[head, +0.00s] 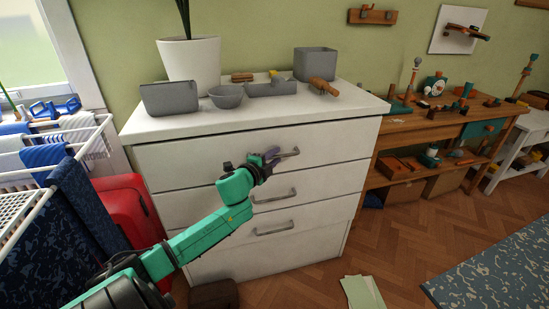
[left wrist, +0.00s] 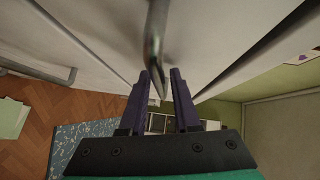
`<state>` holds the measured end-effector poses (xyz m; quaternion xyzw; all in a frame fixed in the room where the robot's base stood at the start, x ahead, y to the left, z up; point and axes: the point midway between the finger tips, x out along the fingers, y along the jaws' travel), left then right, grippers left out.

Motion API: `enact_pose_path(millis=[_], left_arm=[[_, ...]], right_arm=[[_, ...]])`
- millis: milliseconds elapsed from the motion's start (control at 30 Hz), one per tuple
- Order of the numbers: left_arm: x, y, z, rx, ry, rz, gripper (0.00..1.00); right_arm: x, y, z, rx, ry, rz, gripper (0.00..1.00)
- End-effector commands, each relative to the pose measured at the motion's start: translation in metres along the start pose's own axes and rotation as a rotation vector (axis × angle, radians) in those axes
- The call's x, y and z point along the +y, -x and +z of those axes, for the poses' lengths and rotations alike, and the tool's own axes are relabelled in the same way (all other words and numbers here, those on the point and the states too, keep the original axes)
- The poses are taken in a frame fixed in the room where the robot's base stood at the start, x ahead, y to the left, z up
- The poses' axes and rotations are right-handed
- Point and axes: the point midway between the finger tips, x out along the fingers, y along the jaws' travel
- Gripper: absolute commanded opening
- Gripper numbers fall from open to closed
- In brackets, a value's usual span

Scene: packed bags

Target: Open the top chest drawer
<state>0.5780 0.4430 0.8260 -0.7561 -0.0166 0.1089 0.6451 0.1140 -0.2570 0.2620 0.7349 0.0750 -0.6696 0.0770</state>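The white chest (head: 262,118) stands against the wall with its top drawer (head: 205,152) shut in the head view. The top drawer's grey metal handle (head: 288,154) shows just to the right of my left gripper (head: 272,157). In the left wrist view, the handle (left wrist: 155,45) comes down from the top, and its lower end shows between the two dark purple fingertips of my left gripper (left wrist: 161,80). The fingers are apart, with gaps beside the handle. Whether either finger touches it is unclear. My right gripper is in neither view.
Grey bins, a bowl, wooden items and a white plant pot (head: 190,62) stand on the chest. A drying rack (head: 60,150) and red case (head: 125,205) are at the left, a wooden workbench (head: 440,122) at the right. Wooden floor (head: 385,235) is open before the workbench.

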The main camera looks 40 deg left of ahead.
Motion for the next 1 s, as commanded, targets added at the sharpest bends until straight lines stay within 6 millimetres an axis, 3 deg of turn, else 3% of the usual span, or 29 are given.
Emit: enact_pose_path(millis=[33,67,1000], left_arm=[[0.0001,0.0001,-0.0001,0.000,0.000,0.000,0.06],[0.0001,0.0001,-0.0001,0.000,0.000,0.000,0.00],[0.0011,0.0003,-0.0004,0.001,0.001,0.001,0.00]], right_arm=[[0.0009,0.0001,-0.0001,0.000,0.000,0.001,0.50],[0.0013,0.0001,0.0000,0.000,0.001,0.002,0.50],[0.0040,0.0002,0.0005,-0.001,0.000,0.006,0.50]])
